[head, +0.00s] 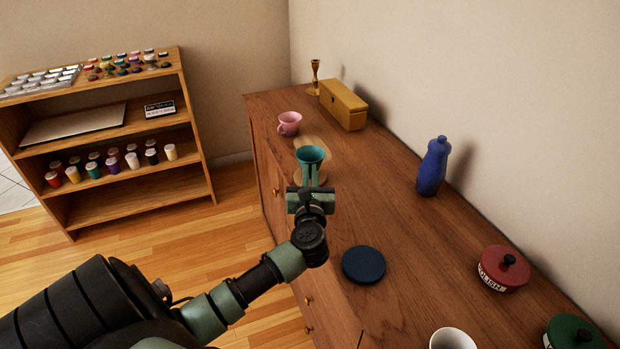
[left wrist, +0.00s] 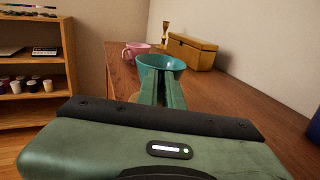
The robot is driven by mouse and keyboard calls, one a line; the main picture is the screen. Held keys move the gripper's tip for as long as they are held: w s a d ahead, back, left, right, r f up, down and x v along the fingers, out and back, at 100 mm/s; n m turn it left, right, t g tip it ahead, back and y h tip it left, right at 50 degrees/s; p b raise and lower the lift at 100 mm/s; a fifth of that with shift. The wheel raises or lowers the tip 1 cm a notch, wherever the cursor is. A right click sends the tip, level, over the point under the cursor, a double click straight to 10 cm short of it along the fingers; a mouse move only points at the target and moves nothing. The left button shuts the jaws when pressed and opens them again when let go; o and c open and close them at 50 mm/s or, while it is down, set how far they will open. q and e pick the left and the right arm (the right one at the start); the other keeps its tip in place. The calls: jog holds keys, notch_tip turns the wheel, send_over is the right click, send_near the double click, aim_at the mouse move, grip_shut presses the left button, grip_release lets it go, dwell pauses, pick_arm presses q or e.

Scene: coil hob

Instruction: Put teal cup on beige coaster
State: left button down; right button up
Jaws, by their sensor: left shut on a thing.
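The teal cup (head: 310,153) is upright near the far left part of the wooden cabinet top, and it also shows in the left wrist view (left wrist: 164,62). My left gripper (head: 311,173) is shut on the near side of the cup, its two green fingers (left wrist: 162,87) reaching to the rim. A beige round edge, seemingly the beige coaster (head: 298,177), shows below the cup and beside the fingers. The cup and gripper hide much of it. I cannot tell whether the cup's base touches it. My right gripper is not in view.
A pink cup (head: 289,122) stands just behind left, beside a pale tan patch (head: 317,143). A yellow box (head: 343,105) and brass candlestick (head: 315,78) stand farther back. A blue bottle (head: 433,167) is right; a dark blue disc (head: 363,265) lies nearer.

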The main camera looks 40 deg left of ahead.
pick_arm(q)
jog(key=shift+f, duration=0.6)
jog(key=c, duration=2)
grip_release()
jog(key=shift+f, duration=0.2)
jog(key=o, duration=0.4)
jog(key=shift+o, duration=0.2)
jog(key=shift+r, duration=0.1)
jog(key=shift+r, duration=0.1)
jog(key=b+v, duration=0.1)
jog(key=v, duration=1.1)
